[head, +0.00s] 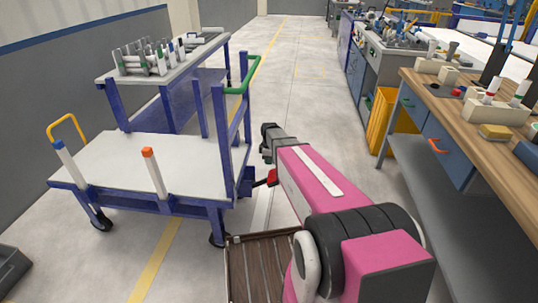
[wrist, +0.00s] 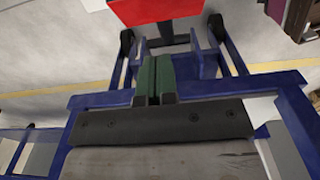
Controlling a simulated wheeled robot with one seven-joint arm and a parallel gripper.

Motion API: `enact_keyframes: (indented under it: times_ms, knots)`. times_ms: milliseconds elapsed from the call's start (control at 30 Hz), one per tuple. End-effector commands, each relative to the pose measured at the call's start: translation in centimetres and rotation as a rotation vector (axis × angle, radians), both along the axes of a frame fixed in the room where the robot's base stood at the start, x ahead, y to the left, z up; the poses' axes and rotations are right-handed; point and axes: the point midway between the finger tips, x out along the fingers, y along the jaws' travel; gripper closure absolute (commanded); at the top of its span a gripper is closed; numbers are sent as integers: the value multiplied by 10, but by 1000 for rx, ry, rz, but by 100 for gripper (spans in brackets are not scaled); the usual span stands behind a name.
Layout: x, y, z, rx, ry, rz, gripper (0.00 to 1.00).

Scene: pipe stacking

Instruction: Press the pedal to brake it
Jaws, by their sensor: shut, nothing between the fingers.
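The red pedal (head: 266,179) sits low at the right end of the blue-framed cart (head: 110,150), near its wheel. In the wrist view the red pedal (wrist: 155,10) fills the top middle, partly cut off by the edge. My gripper (wrist: 153,78) is shut and empty, its two green fingers together and pointing toward the pedal. A gap shows between the fingertips and the pedal in that picture; its depth is hard to judge. In the head view the dark end of my arm is beside the cart's right end, and the fingertips are hidden there.
The cart carries upright posts with blue and orange caps (head: 148,153) and a green handle (head: 246,80). Behind it stands a rack of pipes (head: 150,60). A wooden workbench (head: 470,110) and yellow bin (head: 385,125) are at right. The aisle floor between is clear.

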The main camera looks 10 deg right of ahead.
Motion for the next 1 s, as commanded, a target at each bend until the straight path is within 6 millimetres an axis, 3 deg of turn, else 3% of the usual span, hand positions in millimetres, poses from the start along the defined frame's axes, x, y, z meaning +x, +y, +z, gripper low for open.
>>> enact_keyframes:
  times_ms: [133,400,1000]
  knots:
    - [1,1,-27,1,2,0,100]
    - [-5,-18,-51,0,0,-1,100]
    - [-7,-23,-57,12,-4,-1,100]
